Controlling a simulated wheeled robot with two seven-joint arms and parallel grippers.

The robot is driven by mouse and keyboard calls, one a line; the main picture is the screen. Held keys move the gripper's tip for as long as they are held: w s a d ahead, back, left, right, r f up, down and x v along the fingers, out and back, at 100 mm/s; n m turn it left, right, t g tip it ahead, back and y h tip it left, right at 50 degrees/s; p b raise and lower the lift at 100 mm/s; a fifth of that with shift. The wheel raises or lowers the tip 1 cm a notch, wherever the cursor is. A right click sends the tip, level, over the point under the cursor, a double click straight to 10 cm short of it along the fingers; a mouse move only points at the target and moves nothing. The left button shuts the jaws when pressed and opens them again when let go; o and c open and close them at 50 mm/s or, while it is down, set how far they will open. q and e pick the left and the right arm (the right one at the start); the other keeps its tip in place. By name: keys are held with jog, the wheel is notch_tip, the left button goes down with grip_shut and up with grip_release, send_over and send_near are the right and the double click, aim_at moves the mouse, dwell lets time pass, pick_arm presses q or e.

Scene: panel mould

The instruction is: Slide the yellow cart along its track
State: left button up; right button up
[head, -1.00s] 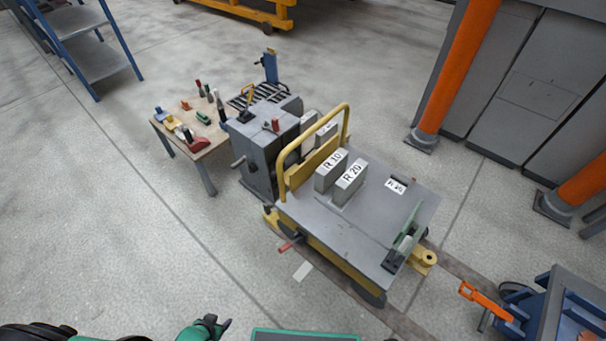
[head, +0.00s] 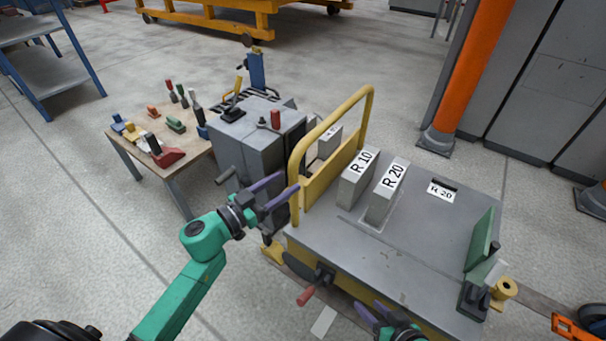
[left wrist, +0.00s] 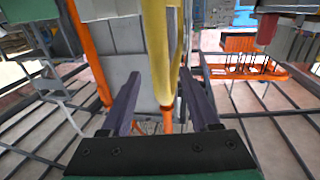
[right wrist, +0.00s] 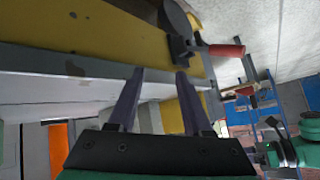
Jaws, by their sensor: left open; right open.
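The yellow cart (head: 385,310) has a grey deck and a tall yellow push handle (head: 329,122) at its left end. My left gripper (head: 290,181) is open beside the near post of that handle. In the left wrist view the yellow post (left wrist: 164,50) appears between the open fingers; whether it lies between or just beyond the tips is unclear. My right gripper (head: 367,304) is open at the cart's near side. In the right wrist view its empty fingers (right wrist: 160,72) point at the cart's edge, with the yellow side (right wrist: 95,32) above. The track is mostly hidden under the cart.
Blocks marked R 10 (head: 358,178) and R 20 (head: 388,192) stand on the deck. A red-handled lever (head: 307,296) sticks out from the near side. A grey machine (head: 252,150) and a tool table (head: 165,145) stand left. An orange column (head: 468,75) stands behind, right.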

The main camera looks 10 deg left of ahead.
pick_arm(q)
jog(key=b+x, duration=0.1)
jog(key=x, duration=0.6)
grip_shut()
pick_arm(e)
jog(key=shift+a+f+t+y, duration=0.25)
jog(key=shift+a+t, duration=0.2)
jog(key=shift+a, duration=0.15)
jog(key=shift+a+f+t+y, duration=0.25)
jog(key=shift+a+t, duration=0.2)
jog(key=shift+a, duration=0.1)
